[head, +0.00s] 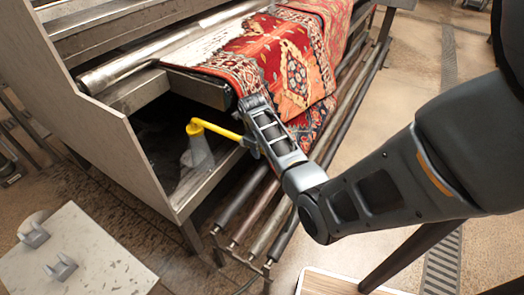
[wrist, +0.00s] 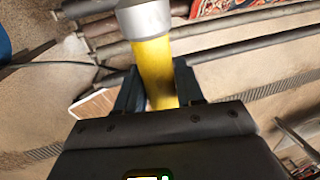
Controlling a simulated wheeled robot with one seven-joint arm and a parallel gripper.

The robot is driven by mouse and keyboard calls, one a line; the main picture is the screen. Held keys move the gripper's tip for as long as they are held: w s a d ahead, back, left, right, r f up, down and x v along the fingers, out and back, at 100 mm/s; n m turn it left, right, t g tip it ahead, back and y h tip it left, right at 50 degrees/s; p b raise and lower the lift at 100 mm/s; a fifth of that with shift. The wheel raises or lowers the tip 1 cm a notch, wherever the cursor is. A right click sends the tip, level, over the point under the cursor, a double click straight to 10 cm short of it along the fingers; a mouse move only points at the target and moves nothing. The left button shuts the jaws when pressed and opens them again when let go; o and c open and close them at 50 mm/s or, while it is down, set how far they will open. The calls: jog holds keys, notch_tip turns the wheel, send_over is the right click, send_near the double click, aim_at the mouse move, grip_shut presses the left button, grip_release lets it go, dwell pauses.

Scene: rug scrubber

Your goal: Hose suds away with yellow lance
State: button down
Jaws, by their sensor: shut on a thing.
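The yellow lance (head: 220,131) extends left from my gripper (head: 250,146) in the head view, with a grey cone-shaped part (head: 200,150) hanging below its bent far end. In the wrist view, my gripper (wrist: 156,88) is shut around the yellow shaft (wrist: 155,62), and a grey collar (wrist: 145,18) shows at the top. The red patterned rug (head: 292,75) drapes over the machine's front. A whitish patch (head: 212,48), possibly suds, covers its left part. My forearm hides some of the rug's lower edge.
The metal washing machine (head: 115,135) has an open dark bay below the rug. Several long rollers (head: 262,212) run along its front, close below my gripper. A pale speckled board with two clips (head: 85,255) lies at lower left. Floor at right is mostly clear, with drain grates (head: 442,262).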

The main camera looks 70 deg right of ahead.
aim_at(236, 137)
jog(key=shift+w+d+b, duration=0.4)
jog(key=shift+w+b, duration=0.6)
jog(key=shift+w, duration=0.6)
jog(key=shift+w+d+b, duration=0.4)
jog(key=shift+w+b, duration=0.55)
jog(key=shift+w, duration=0.6)
jog(key=shift+w+d+b, duration=0.4)
jog(key=shift+w+b, duration=0.6)
jog(key=shift+w, duration=0.6)
jog(key=shift+w+r, duration=0.1)
